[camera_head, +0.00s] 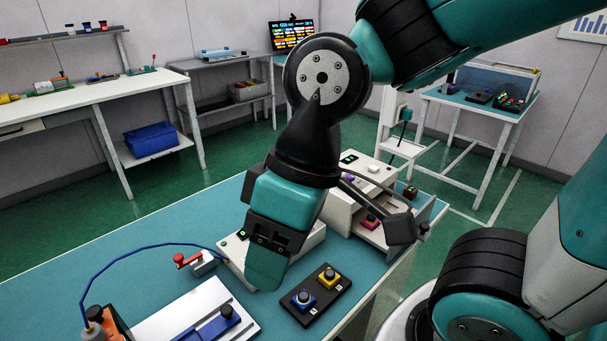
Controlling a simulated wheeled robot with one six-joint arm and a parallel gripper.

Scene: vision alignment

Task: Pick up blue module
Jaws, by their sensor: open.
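My gripper (266,276) points down over the table, left of and apart from the blue module. It is open, with nothing visible in it. One finger face fills most of the view of it, so the gap between the jaws is hidden. Its height above the table is hard to tell.
A white plate with a blue slide (209,329), a red-handled clamp (194,262) and a blue cable (134,252) lie to the left. A white housing (322,231) stands behind my gripper. The table's right edge (375,296) is close to the black plate.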

